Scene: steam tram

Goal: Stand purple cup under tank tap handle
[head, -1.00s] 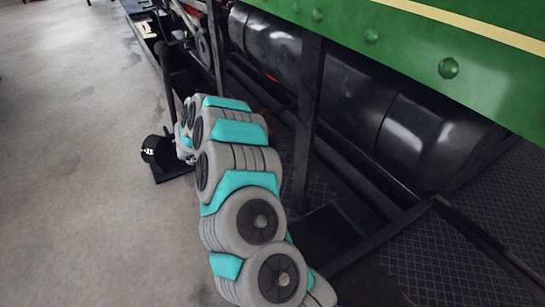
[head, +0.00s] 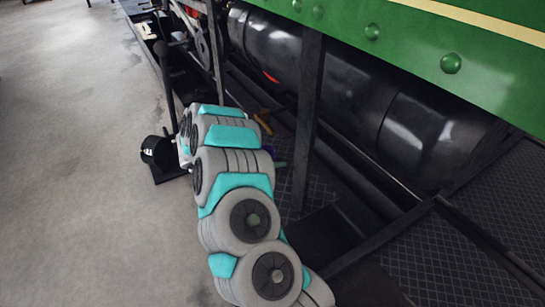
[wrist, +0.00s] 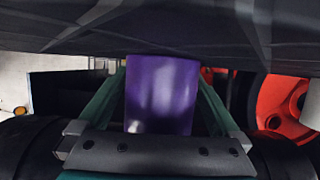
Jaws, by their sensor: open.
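The purple cup (wrist: 160,95) stands upright in the middle of the wrist view, between the two green fingers of my gripper (wrist: 162,82). The fingers are open on either side of it; I cannot tell whether they touch it. In the head view my arm hides most of the cup, and only a small purple patch (head: 268,150) shows beside the arm's far end. The black tank (head: 350,95) lies under the green bodywork. A small red piece (head: 270,76) shows at the tank, possibly the tap handle. A brass-coloured piece (head: 264,118) is below it.
A dark post (head: 308,110) stands just right of my arm. A dark patterned plate (head: 450,260) lies at lower right. A black round-topped item (head: 157,150) stands left of my arm on the open grey floor (head: 80,180). A red wheel (wrist: 285,103) is at right in the wrist view.

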